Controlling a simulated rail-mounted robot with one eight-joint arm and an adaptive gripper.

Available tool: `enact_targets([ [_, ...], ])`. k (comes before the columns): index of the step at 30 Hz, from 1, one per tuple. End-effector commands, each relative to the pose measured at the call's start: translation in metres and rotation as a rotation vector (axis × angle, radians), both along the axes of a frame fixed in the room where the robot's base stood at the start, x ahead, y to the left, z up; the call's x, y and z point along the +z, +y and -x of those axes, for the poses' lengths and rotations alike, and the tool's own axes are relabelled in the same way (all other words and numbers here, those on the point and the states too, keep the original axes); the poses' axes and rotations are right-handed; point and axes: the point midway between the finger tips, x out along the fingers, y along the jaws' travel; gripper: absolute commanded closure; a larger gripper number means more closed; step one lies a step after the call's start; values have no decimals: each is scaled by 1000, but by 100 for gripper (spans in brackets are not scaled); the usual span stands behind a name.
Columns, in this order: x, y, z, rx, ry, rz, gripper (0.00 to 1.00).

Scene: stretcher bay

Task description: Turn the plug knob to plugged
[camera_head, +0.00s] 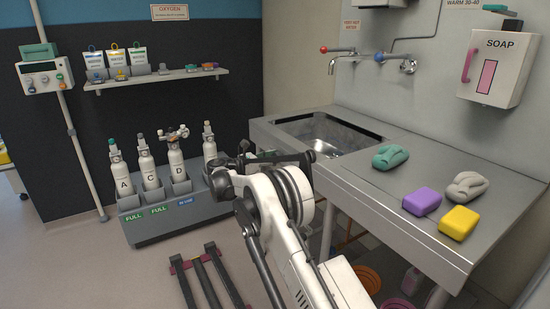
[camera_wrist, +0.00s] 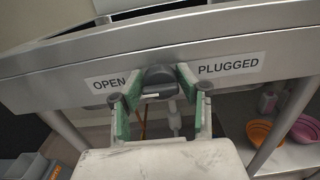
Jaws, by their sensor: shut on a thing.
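The dark plug knob (camera_wrist: 160,76) sits on the metal front edge of the sink unit in the wrist view. The OPEN label (camera_wrist: 108,82) is to its left and the PLUGGED label (camera_wrist: 228,65) to its right. My gripper (camera_wrist: 159,88) has its green-padded fingers on either side of the knob and is shut on it. Which label the knob points to is not clear. In the head view my gripper (camera_head: 284,158) is at the front of the sink basin (camera_head: 326,134), and my arm hides the knob.
A green item (camera_head: 390,157), a grey item (camera_head: 466,186), a purple block (camera_head: 422,201) and a yellow block (camera_head: 458,222) lie on the counter right of the basin. Taps (camera_head: 380,58) are on the wall. A rack of gas cylinders (camera_head: 157,222) stands left of my arm.

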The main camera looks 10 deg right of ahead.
Motion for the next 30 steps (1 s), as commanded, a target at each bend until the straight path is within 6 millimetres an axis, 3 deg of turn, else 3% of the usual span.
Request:
enact_targets([
  [11, 0, 0, 1, 0, -134, -47, 93],
  [30, -1, -1, 3, 0, -690, -244, 93],
])
